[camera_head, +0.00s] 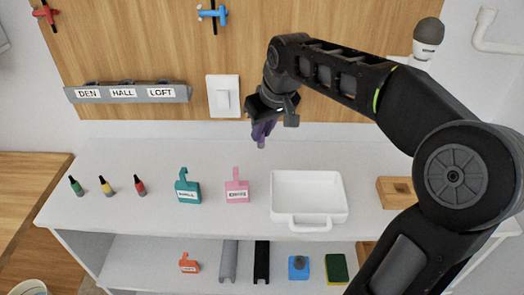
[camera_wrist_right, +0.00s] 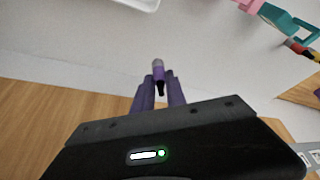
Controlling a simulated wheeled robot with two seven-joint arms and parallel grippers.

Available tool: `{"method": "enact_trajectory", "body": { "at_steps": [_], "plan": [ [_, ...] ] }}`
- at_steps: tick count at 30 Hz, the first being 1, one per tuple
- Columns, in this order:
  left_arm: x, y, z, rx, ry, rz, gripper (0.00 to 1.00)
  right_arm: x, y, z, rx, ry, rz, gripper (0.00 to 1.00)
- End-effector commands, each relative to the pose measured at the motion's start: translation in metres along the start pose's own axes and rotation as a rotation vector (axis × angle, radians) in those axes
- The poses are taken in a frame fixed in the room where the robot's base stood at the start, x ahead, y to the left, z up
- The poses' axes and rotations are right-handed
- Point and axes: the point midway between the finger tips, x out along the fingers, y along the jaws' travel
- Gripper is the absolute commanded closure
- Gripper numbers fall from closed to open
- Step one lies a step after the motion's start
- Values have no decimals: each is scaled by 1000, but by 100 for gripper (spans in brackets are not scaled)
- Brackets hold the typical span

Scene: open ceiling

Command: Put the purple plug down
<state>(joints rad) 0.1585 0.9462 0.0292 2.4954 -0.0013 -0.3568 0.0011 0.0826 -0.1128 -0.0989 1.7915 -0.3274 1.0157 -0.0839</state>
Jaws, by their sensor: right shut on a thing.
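The purple plug (camera_head: 261,138) is held by my right gripper (camera_head: 264,124), above the back part of the white counter (camera_head: 310,150). In the right wrist view the plug (camera_wrist_right: 158,69) shows between the two fingertips of my right gripper (camera_wrist_right: 160,82), its grey-purple end pointing away from the hand and its dark tip toward it. The gripper is shut on it. It appears clear of the counter. My left gripper is not in view.
Green (camera_head: 76,186), yellow (camera_head: 106,186) and red (camera_head: 140,185) plugs stand at the counter's left. Teal (camera_head: 187,188) and pink (camera_head: 237,190) tags, a white tray (camera_head: 310,222) and a wooden block (camera_head: 393,190) stand rightward. A labelled rack (camera_head: 128,93) hangs behind.

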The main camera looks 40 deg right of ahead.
Motion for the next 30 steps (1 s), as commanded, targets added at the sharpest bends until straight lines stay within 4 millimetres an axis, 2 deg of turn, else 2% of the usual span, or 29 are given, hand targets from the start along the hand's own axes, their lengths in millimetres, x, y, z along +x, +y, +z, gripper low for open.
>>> {"method": "enact_trajectory", "body": {
  "at_steps": [4, 14, 22, 30],
  "plan": [
    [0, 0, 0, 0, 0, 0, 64, 17, 0, 7, 1, -1, 1, 100],
    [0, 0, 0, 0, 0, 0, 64, 20, 0, 8, 1, -1, 1, 100],
    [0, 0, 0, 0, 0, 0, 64, 50, 0, 21, 0, -3, 0, 100],
    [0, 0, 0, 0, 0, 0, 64, 53, 0, 22, 1, 1, 1, 100]
  ]
}}
